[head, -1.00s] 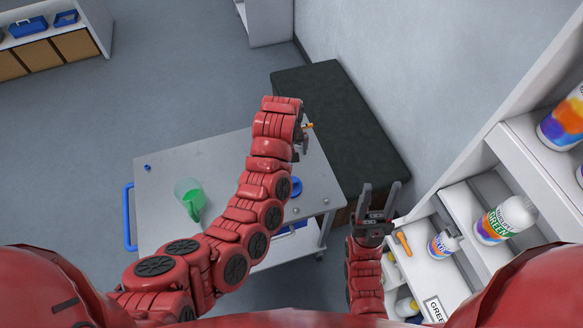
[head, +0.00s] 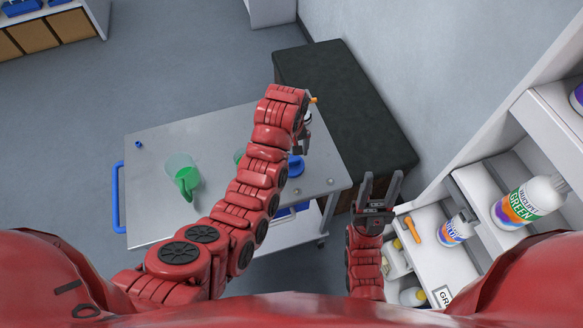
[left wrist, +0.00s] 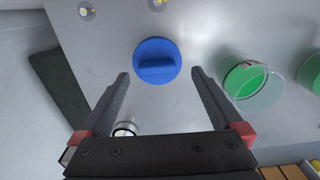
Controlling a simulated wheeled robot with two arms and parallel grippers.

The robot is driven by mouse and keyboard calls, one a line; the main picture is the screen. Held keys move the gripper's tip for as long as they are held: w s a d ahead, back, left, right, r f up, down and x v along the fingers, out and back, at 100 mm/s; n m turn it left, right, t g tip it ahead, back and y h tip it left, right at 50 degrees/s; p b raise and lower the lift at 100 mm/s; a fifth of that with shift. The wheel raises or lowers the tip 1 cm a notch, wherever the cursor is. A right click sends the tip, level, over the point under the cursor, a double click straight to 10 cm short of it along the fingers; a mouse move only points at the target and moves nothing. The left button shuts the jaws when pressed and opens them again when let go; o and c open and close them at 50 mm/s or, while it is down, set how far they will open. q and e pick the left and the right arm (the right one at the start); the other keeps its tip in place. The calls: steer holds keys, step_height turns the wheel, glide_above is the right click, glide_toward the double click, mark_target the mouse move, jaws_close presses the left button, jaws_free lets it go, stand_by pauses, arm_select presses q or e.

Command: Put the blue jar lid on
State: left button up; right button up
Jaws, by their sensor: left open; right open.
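The blue jar lid (head: 296,166) lies on the grey cart top, near its right side. In the left wrist view the lid (left wrist: 157,61) is a round disc with a raised bar across it. My left gripper (left wrist: 160,73) is open and empty, its fingertips on either side of the view's centre, just short of the lid in the picture. In the head view my left gripper (head: 303,148) hangs beside the lid, partly hidden by its own arm. My right gripper (head: 382,180) is open and empty, right of the cart.
A clear vessel with green content (head: 183,174) stands on the cart; a second green one (head: 239,156) is mostly behind my left arm. A small blue piece (head: 138,144) lies at the cart's far left. Shelves with a green-labelled bottle (head: 528,202) are on the right.

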mark_target(292, 160)
arm_select(q)
steer(key=shift+w+f, duration=0.1)
steer(key=shift+f, duration=0.3)
steer(key=f+p, duration=0.1)
steer(key=f, duration=0.2)
steer(key=shift+w+d+p, duration=0.15)
steer(key=shift+w+p, duration=0.15)
steer(key=shift+p, duration=0.1)
steer(key=shift+f, duration=0.7)
steer(key=c, duration=1.3)
steer(key=shift+o, duration=0.2)
